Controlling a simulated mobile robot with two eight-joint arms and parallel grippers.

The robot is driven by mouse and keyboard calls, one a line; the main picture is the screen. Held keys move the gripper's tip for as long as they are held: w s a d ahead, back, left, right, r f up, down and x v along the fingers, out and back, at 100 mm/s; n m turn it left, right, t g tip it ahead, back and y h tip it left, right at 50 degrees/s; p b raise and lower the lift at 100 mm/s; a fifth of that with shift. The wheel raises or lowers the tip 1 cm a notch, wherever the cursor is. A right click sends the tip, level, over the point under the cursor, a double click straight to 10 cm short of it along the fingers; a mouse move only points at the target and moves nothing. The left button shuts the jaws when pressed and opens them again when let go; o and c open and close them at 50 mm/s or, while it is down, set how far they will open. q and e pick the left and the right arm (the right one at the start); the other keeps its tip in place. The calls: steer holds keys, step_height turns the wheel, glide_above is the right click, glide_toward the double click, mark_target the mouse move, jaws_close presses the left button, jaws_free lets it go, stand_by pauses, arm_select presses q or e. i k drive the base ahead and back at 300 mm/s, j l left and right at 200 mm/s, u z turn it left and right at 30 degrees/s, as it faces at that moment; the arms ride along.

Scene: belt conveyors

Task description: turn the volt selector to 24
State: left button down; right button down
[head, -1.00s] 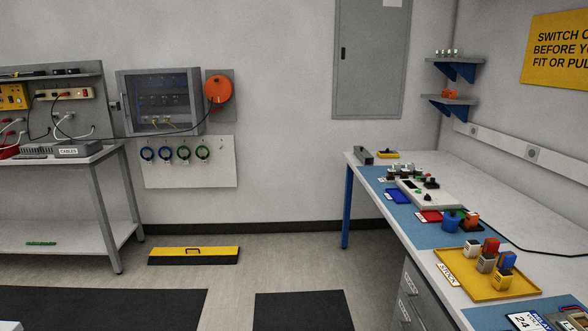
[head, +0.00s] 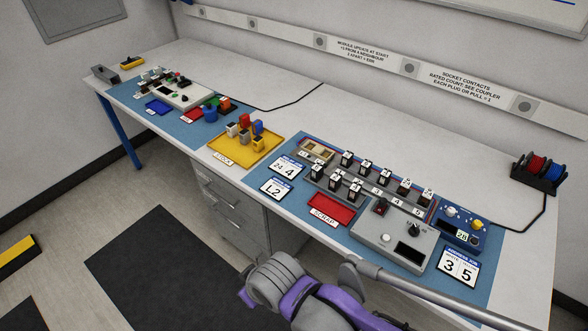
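A grey control box (head: 393,241) sits at the right part of the bench, on the blue mat. It has a black rotary knob (head: 414,230), a dark display (head: 409,252), a round white button and a red switch. The knob looks like the volt selector, but its scale markings are too small to read. A card (head: 287,167) near the module rail shows 24 and 4; its small print is unclear. A purple and grey link of my arm is at the bottom centre, in front of the bench. Neither gripper shows, and nothing visible touches the knob.
A rail of modules (head: 345,173) stands behind the grey box. A blue box (head: 458,226) with knobs and a card (head: 459,266) reading 3 5 are beside it. A red scrap tray (head: 331,209) and yellow stock tray (head: 268,150) lie left.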

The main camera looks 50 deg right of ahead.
mark_target(413, 230)
steer(key=z, duration=2.75)
